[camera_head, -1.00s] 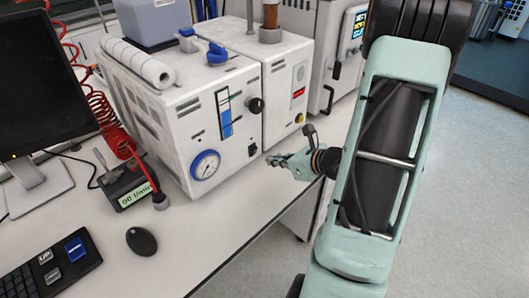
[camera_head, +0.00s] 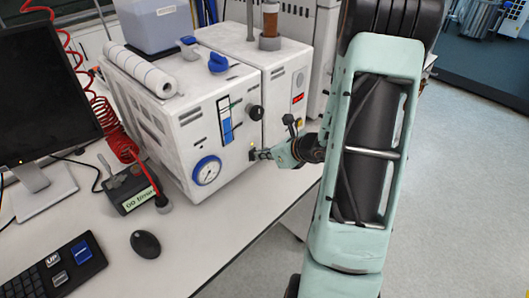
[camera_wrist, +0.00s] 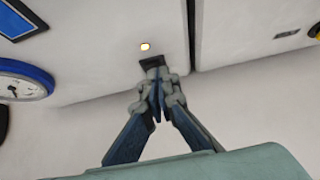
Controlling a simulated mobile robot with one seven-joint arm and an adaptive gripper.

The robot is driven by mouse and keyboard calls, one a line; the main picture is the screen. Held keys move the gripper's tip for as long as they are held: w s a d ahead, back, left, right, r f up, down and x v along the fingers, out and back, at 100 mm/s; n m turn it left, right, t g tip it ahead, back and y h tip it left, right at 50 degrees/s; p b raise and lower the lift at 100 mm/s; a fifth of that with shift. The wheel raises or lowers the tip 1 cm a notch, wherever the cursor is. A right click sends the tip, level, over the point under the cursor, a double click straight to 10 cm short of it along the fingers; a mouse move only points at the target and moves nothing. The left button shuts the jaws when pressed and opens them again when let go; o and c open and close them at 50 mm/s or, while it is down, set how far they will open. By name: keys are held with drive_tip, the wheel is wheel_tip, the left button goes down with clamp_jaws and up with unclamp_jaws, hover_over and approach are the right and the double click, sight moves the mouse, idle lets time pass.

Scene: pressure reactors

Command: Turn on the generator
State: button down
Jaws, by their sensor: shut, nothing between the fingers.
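A white boxy unit (camera_head: 160,120), which I take to be the generator, stands on the bench with a round blue-rimmed gauge (camera_head: 207,170), a blue level strip and a black knob (camera_head: 256,112) on its front. A small black switch (camera_wrist: 152,61) sits low on that front, with a lit yellow-orange lamp (camera_wrist: 145,46) just above it. My gripper (camera_head: 259,154) is shut and empty, its tips at the switch and partly covering it. The wrist view shows the closed fingertips (camera_wrist: 158,76) at the switch; I cannot tell whether they touch.
A second white unit (camera_head: 288,90) stands close on the right. The bench front is clear below the gripper.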

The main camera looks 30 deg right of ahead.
drive_tip(key=shift+r, duration=0.1)
drive_tip(key=shift+r, duration=0.7)
drive_tip(key=shift+s, duration=0.1)
